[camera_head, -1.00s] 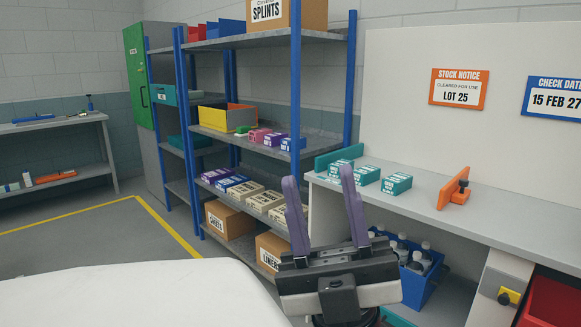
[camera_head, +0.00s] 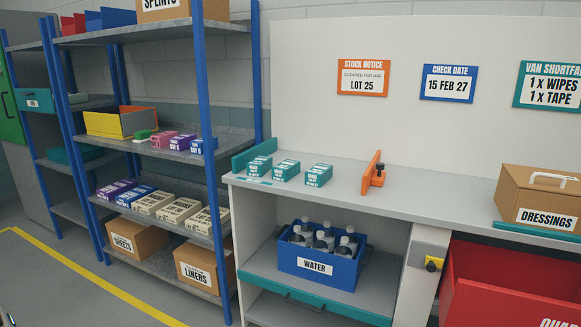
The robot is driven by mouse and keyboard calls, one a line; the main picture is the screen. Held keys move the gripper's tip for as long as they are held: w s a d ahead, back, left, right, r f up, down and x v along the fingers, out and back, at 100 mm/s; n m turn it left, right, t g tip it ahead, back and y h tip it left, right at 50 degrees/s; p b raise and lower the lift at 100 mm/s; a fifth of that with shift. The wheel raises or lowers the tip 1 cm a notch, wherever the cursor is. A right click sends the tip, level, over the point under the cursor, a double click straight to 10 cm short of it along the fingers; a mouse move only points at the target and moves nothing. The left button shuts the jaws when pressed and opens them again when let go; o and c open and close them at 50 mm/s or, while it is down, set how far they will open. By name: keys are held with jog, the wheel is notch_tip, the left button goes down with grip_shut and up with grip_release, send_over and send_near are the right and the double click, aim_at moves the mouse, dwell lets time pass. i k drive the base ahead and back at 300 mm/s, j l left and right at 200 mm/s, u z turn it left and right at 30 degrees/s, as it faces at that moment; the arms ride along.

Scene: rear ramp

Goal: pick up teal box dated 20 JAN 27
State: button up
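Three small teal boxes with white labels stand in a row on the left part of the grey counter (camera_head: 340,192): a left box (camera_head: 258,167), a middle box (camera_head: 286,171) and a right box (camera_head: 318,175). Their print is too small to read, so I cannot tell which is dated 20 JAN 27. A teal upright divider (camera_head: 254,156) stands behind and left of the left box. My gripper is not in view now.
A DRESSINGS box (camera_head: 540,199) sits farther right. A blue WATER crate (camera_head: 320,265) is under the counter. A blue-post shelf rack (camera_head: 199,115) stands left. Notices (camera_head: 363,78) hang behind.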

aim_at(259, 166)
jog(key=u, duration=0.25)
jog(key=i+j+z, duration=0.25)
jog(key=i+j, duration=0.2)
jog(key=j, duration=0.2)
jog(key=i+j+z, duration=0.25)
jog(key=i+j, duration=0.15)
jog(key=j, duration=0.3)
jog(key=i+j+z, duration=0.15)
jog(key=j, duration=0.2)
jog(key=i+j+z, duration=0.1)
jog(key=j, duration=0.3)
jog(key=i+j+z, duration=0.15)
jog(key=j, duration=0.3)
jog(key=i+j+z, duration=0.1)
jog(key=j, duration=0.3)
jog(key=i, duration=1.1)
